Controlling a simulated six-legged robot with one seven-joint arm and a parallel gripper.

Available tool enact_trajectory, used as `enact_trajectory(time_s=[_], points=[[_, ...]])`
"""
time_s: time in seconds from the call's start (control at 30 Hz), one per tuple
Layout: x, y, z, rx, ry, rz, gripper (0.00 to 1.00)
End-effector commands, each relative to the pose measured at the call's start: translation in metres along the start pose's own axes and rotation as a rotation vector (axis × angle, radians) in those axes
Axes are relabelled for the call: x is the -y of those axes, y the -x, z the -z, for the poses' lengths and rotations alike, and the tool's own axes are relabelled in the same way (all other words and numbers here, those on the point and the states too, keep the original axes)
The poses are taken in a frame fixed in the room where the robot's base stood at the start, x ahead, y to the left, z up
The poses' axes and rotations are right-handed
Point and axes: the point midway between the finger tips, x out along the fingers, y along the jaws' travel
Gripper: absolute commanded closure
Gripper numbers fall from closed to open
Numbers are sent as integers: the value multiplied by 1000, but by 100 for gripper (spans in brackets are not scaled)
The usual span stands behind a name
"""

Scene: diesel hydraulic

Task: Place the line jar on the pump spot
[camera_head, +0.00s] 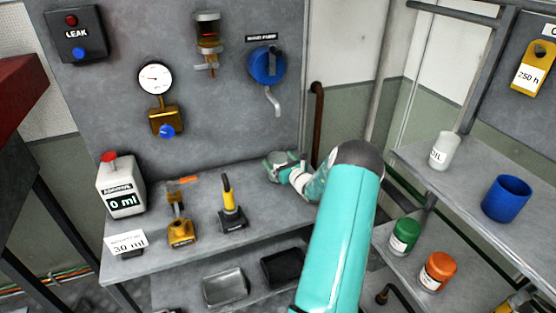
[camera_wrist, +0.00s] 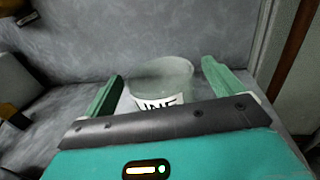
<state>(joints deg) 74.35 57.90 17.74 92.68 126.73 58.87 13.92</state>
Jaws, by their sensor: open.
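The line jar (camera_wrist: 163,80) is a clear glass jar with a white label reading "INE". It stands upright on the grey bench in the wrist view. My gripper (camera_wrist: 166,85) is open, with one green finger on each side of the jar. Gaps show between the fingers and the glass. In the head view my gripper (camera_head: 287,163) is low over the bench's back right part, and the jar is hard to make out there. The blue hand pump (camera_head: 267,65) is on the wall above, its grey spout pointing down. No marked pump spot can be made out.
On the bench are a white additive can (camera_head: 121,187), a yellow valve fitting (camera_head: 180,230) and a yellow-and-black tool (camera_head: 231,207). A right shelf holds a white oil jar (camera_head: 444,151) and a blue cup (camera_head: 507,199). The wall stands close behind my gripper.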

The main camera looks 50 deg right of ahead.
Motion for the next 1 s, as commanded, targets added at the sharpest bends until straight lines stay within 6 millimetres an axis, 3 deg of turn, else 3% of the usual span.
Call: enact_trajectory(time_s=[0.3,0.5,1.0], points=[[0,69,0,-2,-1,2,7],[0,98,0,-1,0,1,7],[0,105,0,0,-1,0,7]])
